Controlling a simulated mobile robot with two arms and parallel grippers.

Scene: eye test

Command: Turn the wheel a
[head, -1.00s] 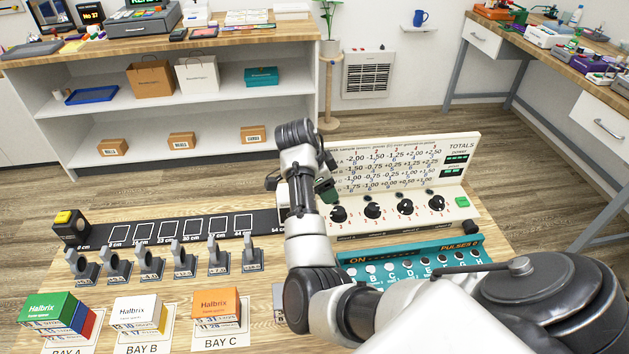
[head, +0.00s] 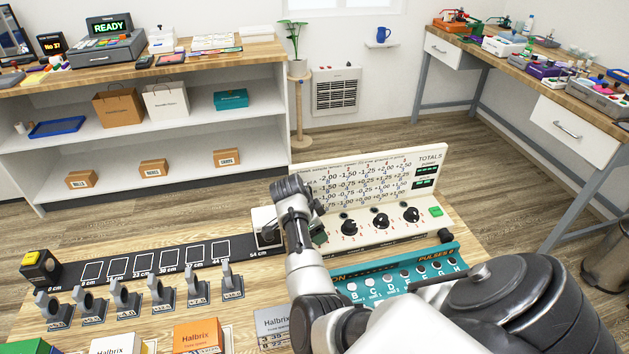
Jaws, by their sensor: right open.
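A cream panel (head: 330,240) with a sloped face stands upright near the middle of the table, with a printed number chart above a row of black knobs. Three knobs show clearly: one (head: 349,227), a second (head: 380,221) and a third (head: 412,214). Small red numerals ring them; I cannot read a letter for wheel a. My left gripper is out of view.
A teal panel (head: 402,272) with lettered white buttons lies in front, partly under my arm. Left are a black ruler strip (head: 140,264), several lens holders (head: 125,298) and Halbrix boxes (head: 198,336).

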